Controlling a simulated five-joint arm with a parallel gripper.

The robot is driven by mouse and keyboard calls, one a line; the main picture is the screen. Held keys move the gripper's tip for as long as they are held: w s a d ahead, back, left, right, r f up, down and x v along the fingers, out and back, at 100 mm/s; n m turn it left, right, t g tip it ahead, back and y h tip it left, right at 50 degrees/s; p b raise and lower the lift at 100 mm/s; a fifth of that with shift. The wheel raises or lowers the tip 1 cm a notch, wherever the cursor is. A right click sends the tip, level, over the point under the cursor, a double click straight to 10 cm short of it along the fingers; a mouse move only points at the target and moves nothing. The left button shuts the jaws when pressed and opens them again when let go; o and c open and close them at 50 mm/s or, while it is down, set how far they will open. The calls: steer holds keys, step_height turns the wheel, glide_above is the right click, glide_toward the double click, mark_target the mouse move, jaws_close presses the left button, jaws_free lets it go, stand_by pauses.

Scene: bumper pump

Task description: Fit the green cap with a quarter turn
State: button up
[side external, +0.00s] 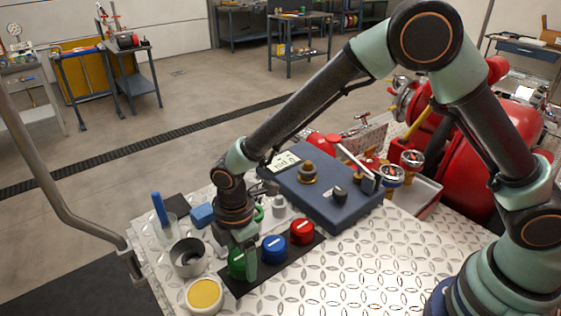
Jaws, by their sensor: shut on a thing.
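The green cap (237,265) is at the left end of a black strip (232,288) on the metal deck. My gripper (247,262) reaches down over it and is shut on it, with one finger showing in front of the cap. The cap still appears to be at the strip; I cannot tell whether it is lifted. A blue cap (274,249) and a red cap (302,232) stand beside it on the strip, each with a white mark. A blue-grey box (330,205) behind carries a brass fitting (307,173) and a dark knob (339,194).
A metal cup (188,258) and a dish of yellow stuff (204,294) stand left of my gripper. A clear cup with a blue-handled tool (160,209) and a blue sponge (202,216) are behind them. Gauges (412,160) and red pump parts stand right. The front deck is clear.

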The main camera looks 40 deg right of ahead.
steer(key=shift+r, duration=3.6)
steer(key=w+d+r, duration=0.3)
steer(key=w+d, duration=0.5)
steer(key=d, duration=0.4)
step_height(320, 180, up, 4)
glide_above(308, 162)
steer(key=shift+a+f, duration=0.1)
steer(key=shift+f, duration=2.4)
steer(key=shift+f, duration=1.6)
